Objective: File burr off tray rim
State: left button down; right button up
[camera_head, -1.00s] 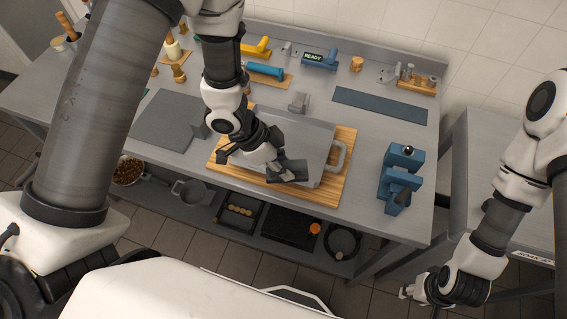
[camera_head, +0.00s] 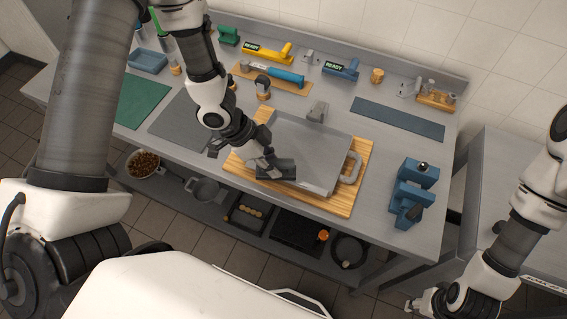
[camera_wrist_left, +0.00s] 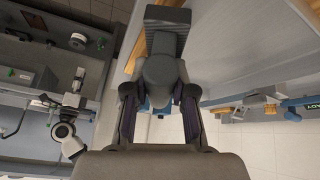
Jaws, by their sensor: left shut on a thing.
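The grey metal tray (camera_head: 312,145) lies on a wooden board (camera_head: 340,200) near the bench front, with a loop handle (camera_head: 351,168) at its right end. My left gripper (camera_head: 264,160) is shut on a dark grey block-shaped tool (camera_head: 278,171), held over the tray's front rim. The wrist view shows this tool (camera_wrist_left: 165,35) with a ridged face, beyond the fingers. I cannot tell whether it touches the rim. The burr is not visible. My right gripper (camera_head: 425,304) hangs low at the right, away from the bench; its jaws are unclear.
A blue vise (camera_head: 414,190) stands right of the board. A small grey block (camera_head: 317,111) stands behind the tray. Yellow (camera_head: 268,53) and blue (camera_head: 340,68) devices reading READY line the back. A dark blue strip (camera_head: 398,118) lies back right. Bench is clear around the vise.

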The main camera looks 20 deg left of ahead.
pick_arm(q)
jog(key=shift+a+r+p, duration=0.15)
jog(key=shift+a+p, duration=0.15)
jog(key=shift+a, duration=0.65)
jog(key=shift+d+r+p, duration=0.1)
jog(key=shift+r+p, duration=0.35)
jog(key=shift+p, duration=0.15)
notch_tip(320, 180, up, 2)
jog(key=shift+p, duration=1)
jog(key=shift+r+p, duration=0.3)
jog(key=shift+r, duration=0.65)
jog(key=shift+f, duration=0.1)
